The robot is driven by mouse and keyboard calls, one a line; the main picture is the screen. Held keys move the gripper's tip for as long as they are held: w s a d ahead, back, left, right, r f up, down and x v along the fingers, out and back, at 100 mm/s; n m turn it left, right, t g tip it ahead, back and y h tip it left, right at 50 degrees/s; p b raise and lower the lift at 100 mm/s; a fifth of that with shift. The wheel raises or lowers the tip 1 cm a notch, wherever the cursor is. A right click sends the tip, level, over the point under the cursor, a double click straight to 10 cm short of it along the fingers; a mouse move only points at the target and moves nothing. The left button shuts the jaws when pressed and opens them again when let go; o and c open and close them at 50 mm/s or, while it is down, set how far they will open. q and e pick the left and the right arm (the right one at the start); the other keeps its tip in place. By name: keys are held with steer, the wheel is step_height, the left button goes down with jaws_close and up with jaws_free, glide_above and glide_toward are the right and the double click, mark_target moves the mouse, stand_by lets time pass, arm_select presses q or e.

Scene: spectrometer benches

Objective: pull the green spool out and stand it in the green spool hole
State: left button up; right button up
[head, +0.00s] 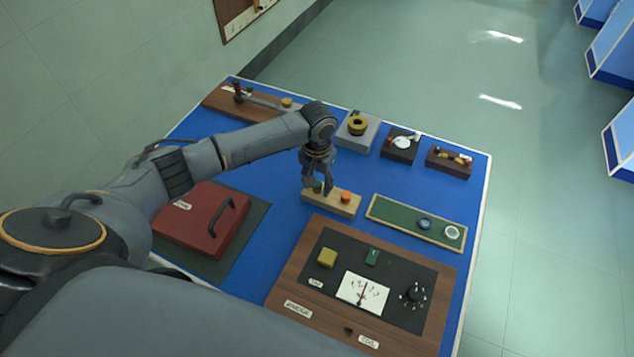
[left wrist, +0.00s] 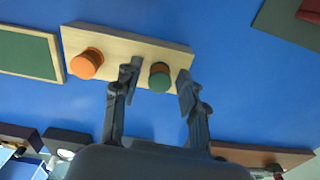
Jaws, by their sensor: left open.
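The green spool (head: 318,187) stands in a pale wooden block (head: 322,205) on the blue bench, beside an orange spool (head: 346,196). In the left wrist view the green spool (left wrist: 159,77) shows between the two spread fingers of my left gripper (left wrist: 157,80), with the orange spool (left wrist: 86,64) outside them to the left. My left gripper (head: 317,184) points down at the green spool in the head view and is open. I cannot tell whether the fingers touch it. I cannot make out which hole is the green spool hole. My right gripper is not in view.
A wooden panel (head: 285,278) with a dial, knob and small dark hole (head: 348,331) lies in front. A green tray (head: 395,217) with two discs is to the right, a red handled lid (head: 200,222) to the left. Several small devices line the back edge.

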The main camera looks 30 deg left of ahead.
arm_select(q)
steer(key=o, duration=0.4)
step_height(320, 180, up, 12)
stand_by(0.5)
stand_by(0.3)
